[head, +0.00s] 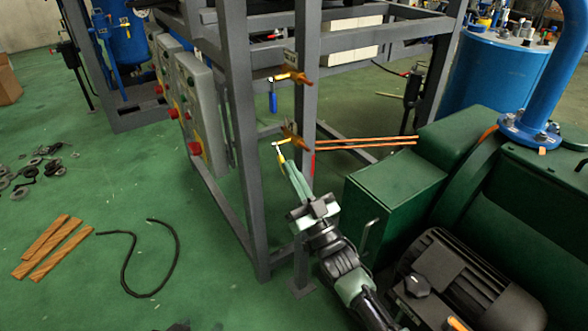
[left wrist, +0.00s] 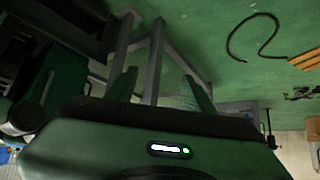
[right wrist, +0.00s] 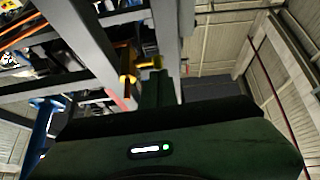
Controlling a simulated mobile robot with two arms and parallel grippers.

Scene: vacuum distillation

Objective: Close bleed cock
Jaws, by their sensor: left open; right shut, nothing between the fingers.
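Two brass cocks are on the grey frame post in the head view. The upper one (head: 292,77) has a blue lever (head: 272,102) hanging down. The lower one (head: 292,132) has a yellow lever (head: 282,158); I cannot read which is labelled bleed. My right gripper (head: 288,168) is shut and empty, its fingertips close by the yellow lever, which they partly cover. In the right wrist view the yellow lever (right wrist: 150,62) is just beyond the shut fingers (right wrist: 156,80); contact is unclear. My left gripper (left wrist: 160,85) is open and empty, low by the frame legs.
A green pump unit (head: 395,190) with a motor (head: 460,285) stands to the right. A control box with red buttons (head: 195,110) is left of the post. A black hose (head: 130,250) and wooden planks (head: 50,245) lie on the floor at left.

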